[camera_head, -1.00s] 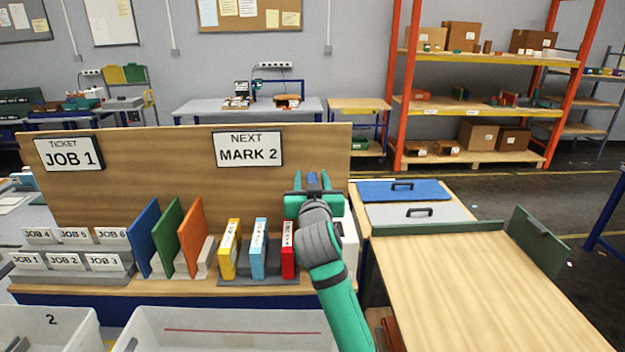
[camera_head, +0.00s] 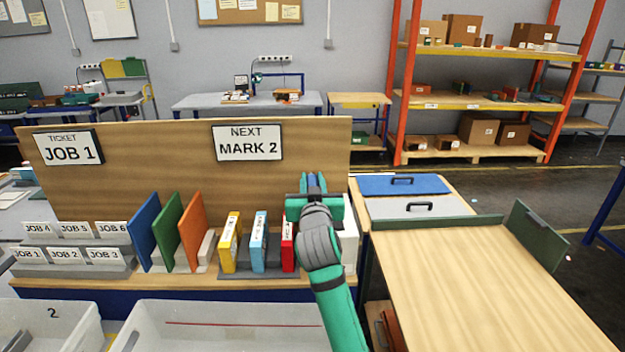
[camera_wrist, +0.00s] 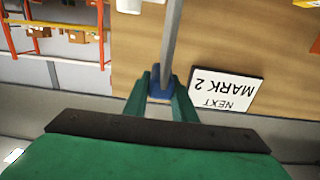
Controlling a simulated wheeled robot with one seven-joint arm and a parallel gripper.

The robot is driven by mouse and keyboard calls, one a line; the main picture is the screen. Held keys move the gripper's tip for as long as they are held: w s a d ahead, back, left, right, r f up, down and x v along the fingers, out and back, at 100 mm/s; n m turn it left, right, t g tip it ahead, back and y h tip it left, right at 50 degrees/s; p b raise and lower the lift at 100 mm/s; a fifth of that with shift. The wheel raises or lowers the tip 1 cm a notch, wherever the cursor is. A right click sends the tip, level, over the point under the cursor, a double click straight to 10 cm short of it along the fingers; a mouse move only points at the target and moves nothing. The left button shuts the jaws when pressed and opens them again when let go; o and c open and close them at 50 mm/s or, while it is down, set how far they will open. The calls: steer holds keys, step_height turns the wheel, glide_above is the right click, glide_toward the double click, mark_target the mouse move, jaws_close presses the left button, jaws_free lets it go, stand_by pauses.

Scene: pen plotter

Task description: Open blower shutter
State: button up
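My gripper (camera_wrist: 162,100) is in front of the wooden back panel (camera_wrist: 215,45), right of the MARK 2 sign in the head view. In the wrist view its two green fingers stand on either side of a blue block (camera_wrist: 160,84) at the end of a grey bar (camera_wrist: 172,40). The fingers appear to touch the block, but I cannot tell how firmly. The blue piece also shows above my gripper in the head view (camera_head: 313,181). I cannot identify a blower shutter for certain; my arm hides that area. A white box (camera_head: 350,240) shows partly behind my arm.
Red (camera_head: 288,245), light blue (camera_head: 259,242) and yellow (camera_head: 229,243) binders stand just left of my gripper. A bare wooden table (camera_head: 480,285) with green edges lies to the right. Grey bins (camera_head: 225,325) stand in front.

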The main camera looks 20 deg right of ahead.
steer(key=o, duration=0.4)
steer(key=shift+c, duration=0.2)
steer(key=shift+s, duration=0.1)
steer(key=v, duration=1)
steer(key=shift+s, duration=0.3)
steer(key=shift+w+a, duration=0.1)
